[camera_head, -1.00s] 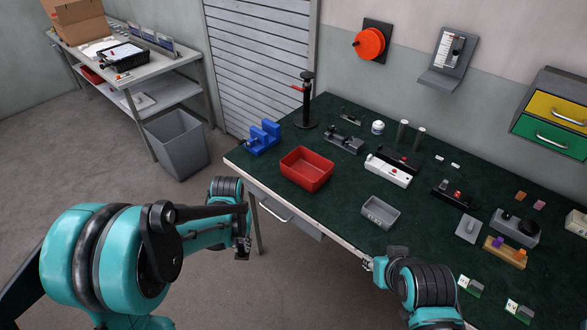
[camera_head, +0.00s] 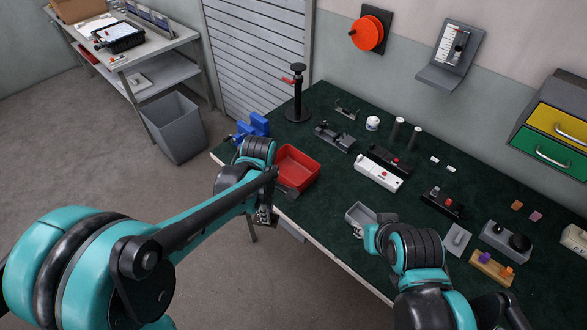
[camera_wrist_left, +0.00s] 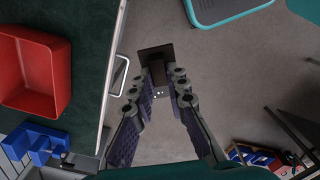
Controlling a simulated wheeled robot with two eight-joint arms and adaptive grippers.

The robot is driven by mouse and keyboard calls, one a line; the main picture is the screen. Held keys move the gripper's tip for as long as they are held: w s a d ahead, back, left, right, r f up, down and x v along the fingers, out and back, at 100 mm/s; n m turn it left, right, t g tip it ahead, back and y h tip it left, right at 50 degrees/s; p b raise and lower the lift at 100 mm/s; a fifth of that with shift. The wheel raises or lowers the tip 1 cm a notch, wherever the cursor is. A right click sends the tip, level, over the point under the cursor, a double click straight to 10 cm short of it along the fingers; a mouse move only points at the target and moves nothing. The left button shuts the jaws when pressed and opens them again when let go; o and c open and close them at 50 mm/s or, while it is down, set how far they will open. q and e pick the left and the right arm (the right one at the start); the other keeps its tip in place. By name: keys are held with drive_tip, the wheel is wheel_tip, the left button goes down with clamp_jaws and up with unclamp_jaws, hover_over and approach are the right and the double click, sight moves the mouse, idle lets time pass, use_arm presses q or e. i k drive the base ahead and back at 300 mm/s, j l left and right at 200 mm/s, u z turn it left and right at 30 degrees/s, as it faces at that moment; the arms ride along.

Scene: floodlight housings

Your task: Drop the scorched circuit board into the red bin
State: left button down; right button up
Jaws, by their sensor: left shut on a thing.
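The red bin (camera_head: 303,180) is an open tray near the left front edge of the green-topped table, and it also shows at the left of the left wrist view (camera_wrist_left: 62,85). My left gripper (camera_head: 266,212) is just off the front edge of the table, in front of the bin. In the left wrist view, my left gripper (camera_wrist_left: 160,80) is shut on a small dark brown board (camera_wrist_left: 155,52), with bare floor beneath it. The bin is to one side of the board, not under it. My right gripper (camera_head: 362,233) is beside a small grey box (camera_head: 359,213); its fingers are too hidden to read.
A blue vise (camera_head: 254,126) and a black stand (camera_head: 298,100) are behind the bin. A white device (camera_head: 379,173) and several small fixtures fill the table's middle and right. A grey waste bin (camera_head: 176,128) stands on the floor at the left.

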sight(286, 175)
drive_tip(key=i+j+z, duration=0.25)
drive_tip(key=i+z, duration=0.15)
drive_tip(key=i+j+z, duration=0.4)
drive_tip(key=k+l, duration=0.05)
drive_tip(key=k, duration=0.05)
